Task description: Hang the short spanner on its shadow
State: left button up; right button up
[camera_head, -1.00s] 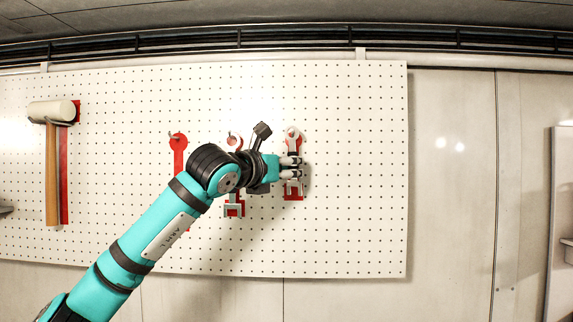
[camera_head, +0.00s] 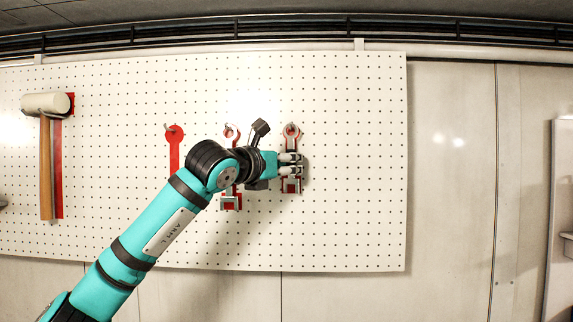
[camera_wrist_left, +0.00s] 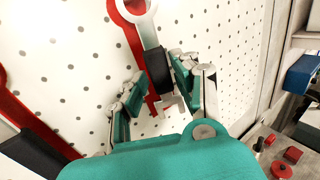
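The short spanner (camera_head: 291,142) is upright in front of the rightmost red shadow (camera_head: 299,191), ring end up and open jaw down. The wrist view shows its pale ring (camera_wrist_left: 149,20), dark handle (camera_wrist_left: 157,70) and jaw (camera_wrist_left: 168,103). There the ring sits slightly right of the red ring (camera_wrist_left: 121,8) behind it. My left gripper (camera_head: 291,165) is at the handle; in the wrist view its fingers (camera_wrist_left: 158,68) close in on both sides of it. Whether the ring is over a hook is unclear. My right gripper is not in view.
The white pegboard (camera_head: 350,220) holds a mallet (camera_head: 46,150) at the left, an empty-looking red shadow (camera_head: 174,145), and another spanner (camera_head: 231,203) left of my gripper, partly hidden by my arm. The board right of the short spanner is clear.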

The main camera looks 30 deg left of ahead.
pick_arm(q)
jog(key=o, duration=0.3)
jog(key=s+a, duration=0.1)
jog(key=s, duration=1.1)
